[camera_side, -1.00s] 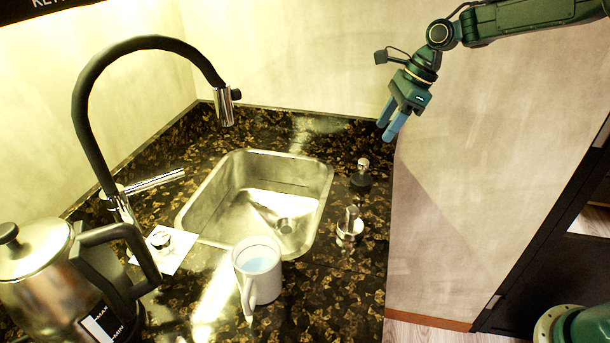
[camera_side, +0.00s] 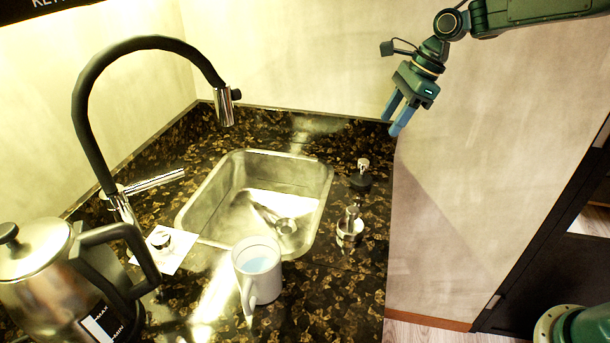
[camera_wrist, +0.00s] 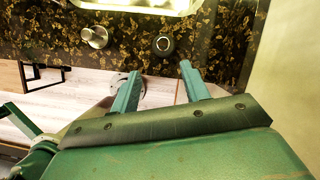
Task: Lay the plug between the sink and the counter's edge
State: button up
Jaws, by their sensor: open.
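A small black piece with a metal knob (camera_side: 362,177), which looks like the plug, stands on the dark counter right of the sink (camera_side: 322,210). It shows in the wrist view as a dark disc (camera_wrist: 163,45), just beyond my fingers. The counter's edge (camera_side: 388,215) is to its right. My gripper (camera_side: 391,127) is open and empty, up and right of the plug and apart from it. In the wrist view my gripper (camera_wrist: 160,72) shows both fingers spread with nothing between them.
A silver knob-like piece (camera_side: 350,231) stands on the same strip, nearer the camera; it also shows in the wrist view (camera_wrist: 95,37). A white mug (camera_side: 258,275), kettle (camera_side: 35,270), white card with a small metal piece (camera_side: 178,262) and tall tap (camera_side: 90,140) stand around the sink.

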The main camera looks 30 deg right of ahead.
jog(key=s+a+r+n+t+h, duration=0.1)
jog(key=s+r+n, duration=0.3)
jog(key=s+n, duration=0.3)
jog(key=s+a+r+n+t+h, duration=0.1)
jog(key=s+r+n, duration=0.35)
jog(key=s, duration=0.35)
jog(key=s+d+f+n+t+h, duration=0.1)
jog(key=s+f+n, duration=0.1)
jog(key=s+n, duration=0.9)
jog(key=s, duration=0.6)
jog(key=shift+s+d+f+n+h, duration=0.15)
jog(key=shift+s+d+n+h, duration=0.05)
jog(key=shift+d+n+h, duration=0.2)
